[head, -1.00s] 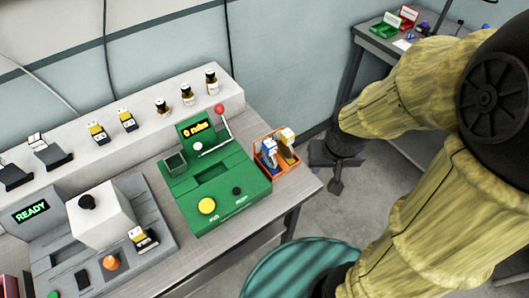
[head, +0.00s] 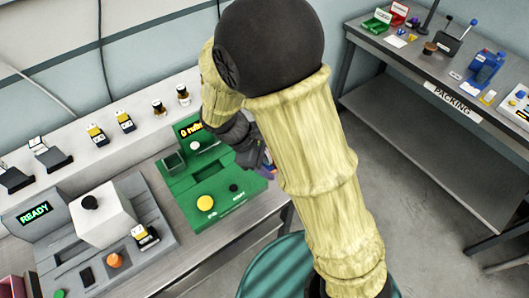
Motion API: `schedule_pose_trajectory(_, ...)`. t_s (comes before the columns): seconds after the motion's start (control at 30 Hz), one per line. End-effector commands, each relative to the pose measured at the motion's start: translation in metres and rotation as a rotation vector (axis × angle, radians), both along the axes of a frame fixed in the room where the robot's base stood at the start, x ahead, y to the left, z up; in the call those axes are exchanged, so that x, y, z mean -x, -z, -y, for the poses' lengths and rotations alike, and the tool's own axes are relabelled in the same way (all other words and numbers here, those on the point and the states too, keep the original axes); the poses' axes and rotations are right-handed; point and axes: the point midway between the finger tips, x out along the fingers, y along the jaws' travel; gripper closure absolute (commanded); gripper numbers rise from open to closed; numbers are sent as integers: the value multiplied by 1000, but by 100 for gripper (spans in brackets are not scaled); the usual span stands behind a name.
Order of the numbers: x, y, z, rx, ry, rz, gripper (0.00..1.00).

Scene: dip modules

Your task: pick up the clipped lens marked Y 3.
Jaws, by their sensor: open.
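Small clipped pieces with yellow, white and black parts show in the head view, but their marks are too small to read, so I cannot tell which is Y 3. Two stand on the white ledge, a left one (head: 97,135) and a right one (head: 124,121). Another clipped piece (head: 145,237) sits on the grey machine's bed. The orange tray with a blue-and-white and a yellow-and-white piece is now almost wholly hidden behind my arm. My gripper (head: 262,160) is over that tray area, right of the green machine, open and mostly hidden; its contact cannot be seen.
The green machine (head: 212,203) stands close left of my gripper. The grey machine (head: 103,214) reading READY is further left. Two small dark bottles (head: 171,102) stand on the ledge. A packing table (head: 440,85) is at the right, with open floor before it.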

Motion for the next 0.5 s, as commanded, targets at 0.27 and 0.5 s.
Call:
schedule_pose_trajectory(0.27,-12,-7,-86,405,-512,-63,42)
schedule_pose_trajectory(0.5,-8,-16,-143,650,-751,-38,42)
